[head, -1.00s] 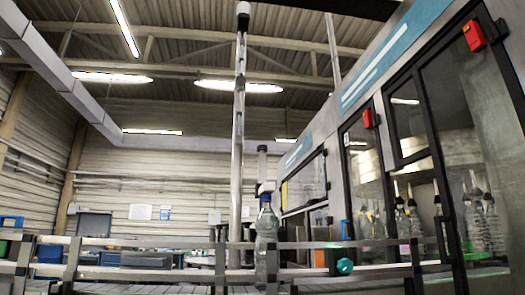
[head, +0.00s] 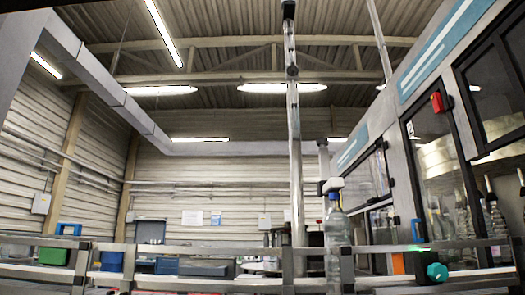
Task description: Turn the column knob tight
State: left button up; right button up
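A teal-green lobed knob (head: 437,272) sits on a dark block at the guard rail, at the lower right of the head view. A tall silver column (head: 295,150) rises right of the middle, with a small dark fitting (head: 292,71) high on it. I cannot tell from this view whether the teal knob belongs to the column or how tight it is. Neither of my grippers shows in the head view.
A metal guard rail (head: 200,249) runs across the bottom. A clear bottle with a blue cap (head: 338,235) stands behind it. A machine with glass doors (head: 440,190) holding bottles fills the right. Blue and green bins (head: 54,256) stand at the left.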

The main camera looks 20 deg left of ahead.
aim_at(323, 142)
jog(key=i+j+u, duration=0.1)
jog(key=i+u, duration=0.15)
jog(key=i+z, duration=0.1)
jog(key=i, duration=0.9)
